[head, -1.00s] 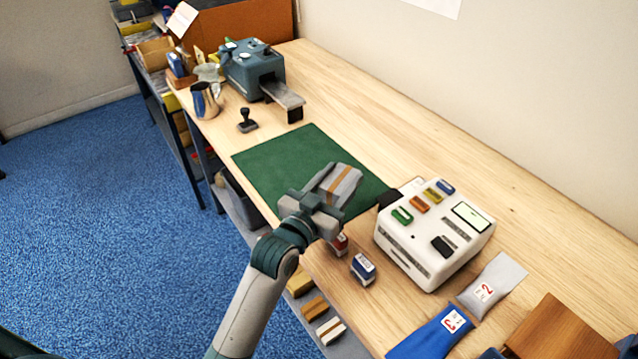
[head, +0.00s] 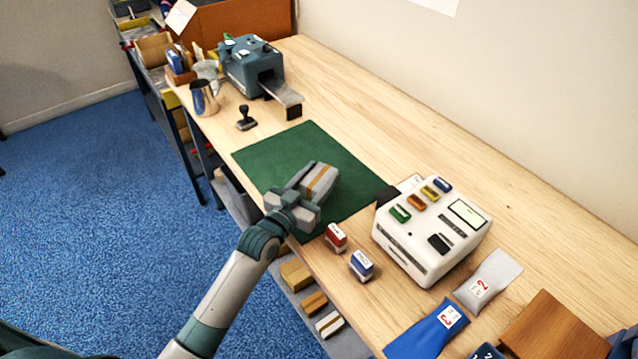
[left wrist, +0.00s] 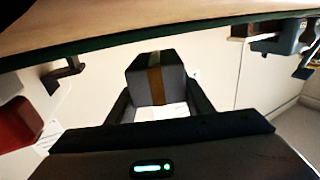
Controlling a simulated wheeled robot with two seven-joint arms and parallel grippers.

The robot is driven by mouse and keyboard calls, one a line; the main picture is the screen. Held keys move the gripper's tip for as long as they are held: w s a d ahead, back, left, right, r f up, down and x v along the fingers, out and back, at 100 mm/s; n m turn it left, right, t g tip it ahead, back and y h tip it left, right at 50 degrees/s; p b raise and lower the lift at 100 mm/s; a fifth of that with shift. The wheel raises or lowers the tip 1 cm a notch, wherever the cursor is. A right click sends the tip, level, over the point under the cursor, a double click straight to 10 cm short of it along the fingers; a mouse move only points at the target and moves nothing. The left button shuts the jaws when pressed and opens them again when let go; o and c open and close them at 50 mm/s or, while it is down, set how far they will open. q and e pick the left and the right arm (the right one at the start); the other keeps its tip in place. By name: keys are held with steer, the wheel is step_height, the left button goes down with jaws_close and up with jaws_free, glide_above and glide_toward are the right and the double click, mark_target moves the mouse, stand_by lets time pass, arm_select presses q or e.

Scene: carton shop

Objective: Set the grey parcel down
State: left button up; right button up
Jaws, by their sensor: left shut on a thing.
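The grey parcel (head: 319,181), a small box with a brown tape band, is in my left gripper (head: 308,192). The gripper is shut on it. In the head view, parcel and gripper are over the green mat (head: 270,153) near its front right part. I cannot tell whether the parcel touches the mat. In the left wrist view the parcel (left wrist: 154,82) sits between the two dark fingers (left wrist: 155,104), with its tape band facing the camera. My right gripper is in neither view.
A red stamp (head: 336,237) and a blue stamp (head: 362,265) stand right of the mat, beside a white machine (head: 425,262). A black-handled stamp (head: 246,118) and a teal machine (head: 250,65) stand beyond the mat. The mat's far part is clear.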

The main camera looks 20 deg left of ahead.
mark_target(319, 185)
arm_select(q)
step_height(319, 185, down, 3)
steer(key=shift+r, duration=0.2)
steer(key=shift+f, duration=0.25)
steer(key=o, duration=1.2)
steer(key=shift+r, duration=0.1)
steer(key=shift+r, duration=0.15)
steer(key=shift+s+a, duration=0.15)
steer(key=shift+s, duration=0.5)
steer(key=b+v, duration=0.2)
steer(key=v, duration=0.8)
steer(key=shift+s+a, duration=0.15)
steer(key=shift+s, duration=0.2)
